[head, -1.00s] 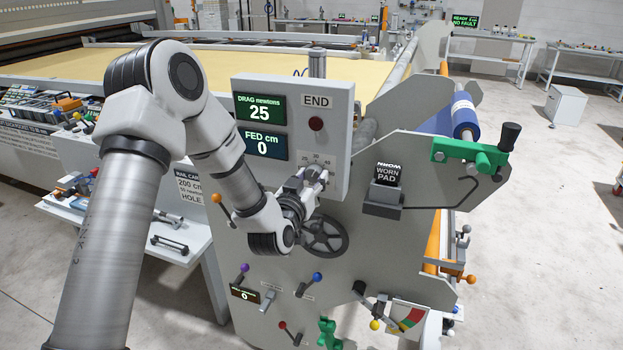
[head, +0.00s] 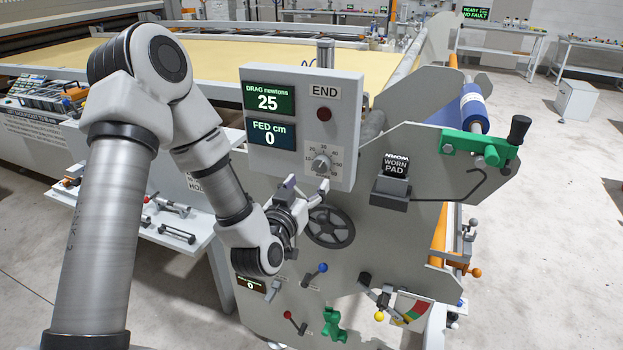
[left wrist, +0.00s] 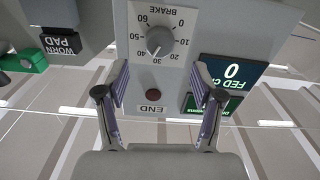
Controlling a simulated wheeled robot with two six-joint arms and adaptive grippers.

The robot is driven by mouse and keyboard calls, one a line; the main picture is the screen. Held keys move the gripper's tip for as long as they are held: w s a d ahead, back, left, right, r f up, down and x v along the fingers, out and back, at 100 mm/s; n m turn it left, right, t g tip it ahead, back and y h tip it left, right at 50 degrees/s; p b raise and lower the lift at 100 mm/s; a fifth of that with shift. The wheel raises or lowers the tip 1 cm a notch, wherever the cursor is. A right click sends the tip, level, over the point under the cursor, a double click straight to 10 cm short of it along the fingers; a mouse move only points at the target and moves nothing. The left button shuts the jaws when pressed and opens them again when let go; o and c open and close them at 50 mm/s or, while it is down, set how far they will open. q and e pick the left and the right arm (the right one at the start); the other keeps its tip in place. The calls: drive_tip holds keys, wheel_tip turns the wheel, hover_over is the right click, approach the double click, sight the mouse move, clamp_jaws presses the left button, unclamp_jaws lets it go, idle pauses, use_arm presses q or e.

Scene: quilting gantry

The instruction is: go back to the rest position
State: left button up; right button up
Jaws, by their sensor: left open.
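My left gripper (head: 304,192) is open and empty, just below and in front of the control box (head: 348,92). The brake dial (head: 320,163) is a grey knob on that box, and the gripper is clear of it. In the left wrist view my fingers (left wrist: 159,78) are spread apart, with the dial (left wrist: 160,40) beyond them, not between them. The dial's scale shows upside down there, with its pointer near the 30 to 40 marks. My right gripper is in neither view.
A black handwheel (head: 330,227) is close beside my left gripper. Levers with blue (head: 323,268) and red (head: 287,315) knobs stick out below. The green crank (head: 480,148) is at right. A white side table (head: 190,222) stands behind my left arm. Open floor lies at right.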

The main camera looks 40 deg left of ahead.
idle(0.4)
use_arm(q)
drive_tip(key=s+d+f+m+g+h, duration=0.1)
drive_tip(key=s+d+f+m+g, duration=0.2)
drive_tip(key=f, duration=0.6)
drive_tip(key=s+d+f+g+h, duration=0.25)
drive_tip(key=s+f, duration=0.25)
drive_tip(key=f, duration=0.5)
drive_tip(key=s+d+f+m+g+h, duration=0.1)
drive_tip(key=s+d+f+m+g, duration=0.2)
drive_tip(key=f, duration=0.6)
drive_tip(key=s+d+f+n+g, duration=0.1)
drive_tip(key=s+f+g, duration=0.3)
drive_tip(key=s, duration=0.5)
drive_tip(key=s+d+f+n+g, duration=0.1)
drive_tip(key=s+f+g, duration=0.3)
drive_tip(key=s, duration=0.6)
drive_tip(key=shift+d+f+n+g, duration=0.4)
drive_tip(key=shift+d+g, duration=0.15)
drive_tip(key=shift+d, duration=0.35)
drive_tip(key=shift+w, duration=0.1)
